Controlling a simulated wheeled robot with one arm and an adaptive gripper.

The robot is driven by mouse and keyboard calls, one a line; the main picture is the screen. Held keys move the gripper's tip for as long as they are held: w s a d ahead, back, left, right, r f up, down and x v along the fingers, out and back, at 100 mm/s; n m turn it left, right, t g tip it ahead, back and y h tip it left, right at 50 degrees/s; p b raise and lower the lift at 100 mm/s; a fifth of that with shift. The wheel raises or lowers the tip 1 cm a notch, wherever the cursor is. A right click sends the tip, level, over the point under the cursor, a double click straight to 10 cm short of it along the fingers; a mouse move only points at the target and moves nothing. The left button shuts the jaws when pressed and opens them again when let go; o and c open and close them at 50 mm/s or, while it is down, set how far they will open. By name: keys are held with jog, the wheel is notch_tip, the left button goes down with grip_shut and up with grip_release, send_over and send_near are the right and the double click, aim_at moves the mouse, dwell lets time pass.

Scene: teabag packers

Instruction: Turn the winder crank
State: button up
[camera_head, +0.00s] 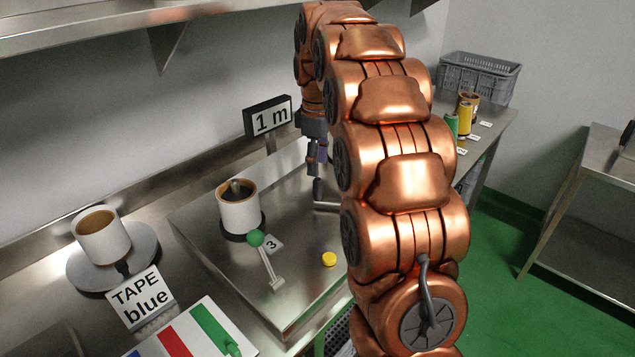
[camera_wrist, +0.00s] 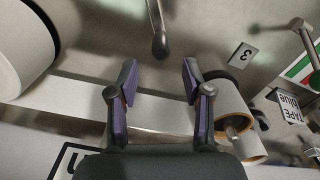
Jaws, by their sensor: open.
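The crank shows in the head view as a dark upright grip (camera_head: 318,190) with a metal arm (camera_head: 326,207) at its foot, partly behind my arm. In the wrist view the dark crank grip (camera_wrist: 160,45) lies centred just beyond my fingertips. My gripper (camera_wrist: 159,72) is open, with one purple-padded finger on each side and nothing between the pads. In the head view my gripper (camera_head: 316,160) hangs just above the crank grip. A large white roll (camera_wrist: 20,50) stands at the left of the wrist view. My arm hides the bench there in the head view.
A white-and-brown spool (camera_head: 239,212), a green-knobbed lever (camera_head: 255,238) by label 3, and a yellow button (camera_head: 329,259) are on the bench. The "1 m" sign (camera_head: 268,117) stands behind. A white strip (camera_wrist: 75,96) crosses the wrist view. An overhead shelf (camera_head: 120,35) runs at upper left.

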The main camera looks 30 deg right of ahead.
aim_at(318, 179)
jog(key=shift+s+f+p, duration=0.1)
jog(key=shift+f+p, duration=0.75)
jog(key=shift+f, duration=2.75)
grip_shut()
